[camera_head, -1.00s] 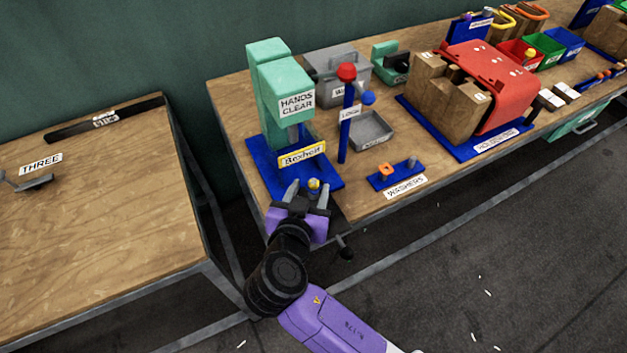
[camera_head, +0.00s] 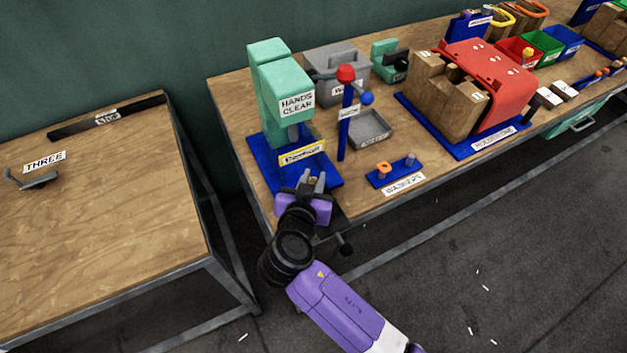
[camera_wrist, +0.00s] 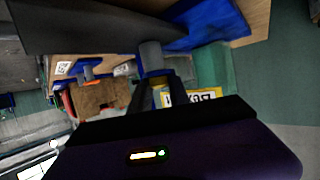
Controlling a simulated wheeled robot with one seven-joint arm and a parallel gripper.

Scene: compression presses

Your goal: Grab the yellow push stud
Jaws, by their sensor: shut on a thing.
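The yellow push stud (camera_head: 312,182) stands at the front of the blue base of the green press (camera_head: 285,80), and only a trace of it shows between my fingers. My gripper (camera_head: 312,180) is shut on it at the front edge of the table. In the wrist view my gripper (camera_wrist: 162,92) has its fingers close together, and the stud itself is hard to make out there. The press carries a "HANDS CLEAR" label and a yellow-edged label plate (camera_head: 302,153).
A blue post with a red knob (camera_head: 346,74) stands right of the press. A grey tray (camera_head: 372,130) and the blue washers stand (camera_head: 395,171) are farther right. The red-covered wooden holder (camera_head: 490,85) is beyond. A mostly bare table (camera_head: 100,220) is at left.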

